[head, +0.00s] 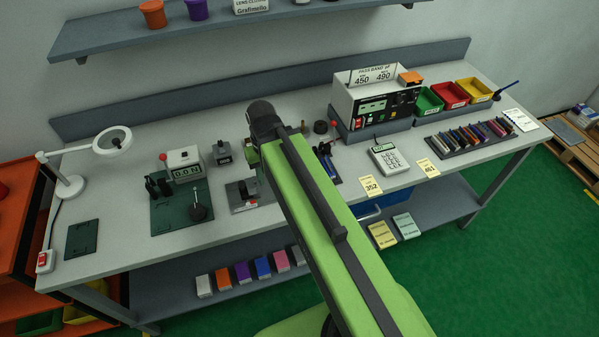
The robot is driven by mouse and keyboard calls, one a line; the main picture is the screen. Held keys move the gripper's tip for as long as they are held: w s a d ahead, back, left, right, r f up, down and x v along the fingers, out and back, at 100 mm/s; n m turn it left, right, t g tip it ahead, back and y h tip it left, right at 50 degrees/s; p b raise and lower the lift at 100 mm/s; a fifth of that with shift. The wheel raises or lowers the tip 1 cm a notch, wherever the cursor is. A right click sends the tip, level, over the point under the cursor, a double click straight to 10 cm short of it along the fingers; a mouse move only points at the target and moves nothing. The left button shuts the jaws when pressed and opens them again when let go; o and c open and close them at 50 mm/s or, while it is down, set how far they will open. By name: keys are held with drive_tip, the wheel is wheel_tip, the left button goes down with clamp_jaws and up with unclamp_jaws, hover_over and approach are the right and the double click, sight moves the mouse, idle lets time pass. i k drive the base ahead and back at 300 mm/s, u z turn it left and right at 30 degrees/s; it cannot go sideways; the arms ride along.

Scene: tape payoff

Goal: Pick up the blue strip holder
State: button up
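A dark rack (455,151) stands near the front right of the bench in the head view. It holds several slim coloured pieces in a row, some of them bluish; I cannot tell for sure which is the blue strip holder. A small dark blue item (327,160) also shows on the bench just right of my green arm, partly hidden by it. My arm reaches up from the bottom over the middle of the bench to a black joint. My gripper is not seen; the arm hides what lies below and behind it. The rack is well to the right of my arm.
Green (428,101), red (449,95) and yellow (474,90) bins stand behind the rack. A boxed instrument (375,105) stands at the back. A lamp (112,141) and a force gauge (184,163) occupy the left.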

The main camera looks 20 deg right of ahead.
sight(324, 161)
drive_tip(key=z, duration=0.3)
drive_tip(key=k, duration=0.1)
drive_tip(key=u, duration=2.4)
drive_tip(key=k, duration=1.5)
drive_tip(key=z, duration=0.55)
drive_tip(key=i, duration=1.05)
drive_tip(key=u, duration=0.1)
